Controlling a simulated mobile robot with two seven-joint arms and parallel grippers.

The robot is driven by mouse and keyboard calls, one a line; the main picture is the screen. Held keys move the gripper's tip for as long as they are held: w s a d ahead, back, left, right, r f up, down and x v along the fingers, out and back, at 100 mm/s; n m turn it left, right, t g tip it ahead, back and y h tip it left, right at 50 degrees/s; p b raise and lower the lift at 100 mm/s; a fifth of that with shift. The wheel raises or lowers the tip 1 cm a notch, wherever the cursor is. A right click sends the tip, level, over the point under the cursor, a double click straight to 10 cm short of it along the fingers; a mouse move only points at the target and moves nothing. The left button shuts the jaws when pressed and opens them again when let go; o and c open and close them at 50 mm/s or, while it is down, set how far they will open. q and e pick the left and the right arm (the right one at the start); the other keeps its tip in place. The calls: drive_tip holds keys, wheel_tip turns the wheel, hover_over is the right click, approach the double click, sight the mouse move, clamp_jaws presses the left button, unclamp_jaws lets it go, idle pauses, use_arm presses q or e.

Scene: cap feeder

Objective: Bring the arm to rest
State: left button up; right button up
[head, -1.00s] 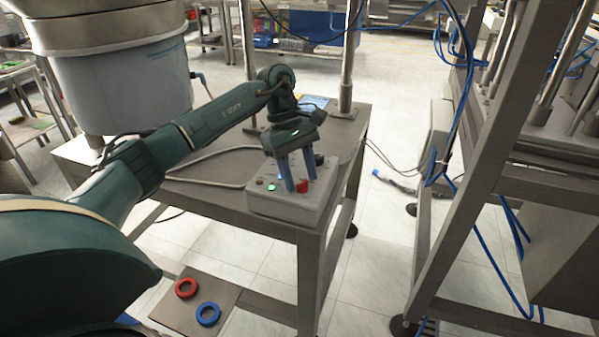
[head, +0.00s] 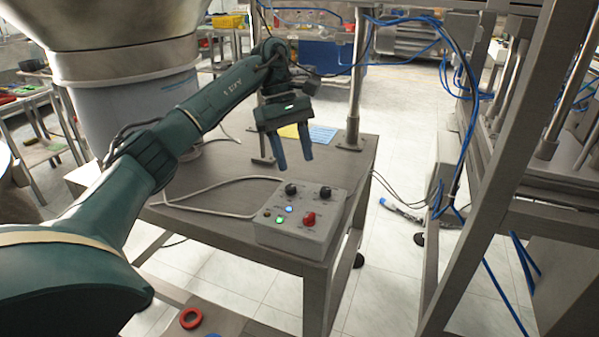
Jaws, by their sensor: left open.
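My left arm reaches in from the left, over the metal table. My left gripper (head: 293,160) is open and empty, with its two blue fingers apart and pointing down. It hangs above the table, behind and above the grey control box (head: 296,242), and appears clear of it. The control box sits at the table's front right corner. It has two black knobs, a red knob (head: 309,218), and small lit green and blue buttons. My right gripper is not in view.
The metal table (head: 225,170) carries a grey cable, and yellow and blue sheets lie toward its back. A metal post (head: 355,85) stands at its back right. A large bowl feeder (head: 135,100) is at upper left. A metal frame (head: 480,190) fills the right. A red ring (head: 191,318) lies low in front.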

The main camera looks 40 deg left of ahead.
use_arm(q)
drive_tip(key=shift+a+r, duration=0.2)
drive_tip(key=shift+r, duration=0.35)
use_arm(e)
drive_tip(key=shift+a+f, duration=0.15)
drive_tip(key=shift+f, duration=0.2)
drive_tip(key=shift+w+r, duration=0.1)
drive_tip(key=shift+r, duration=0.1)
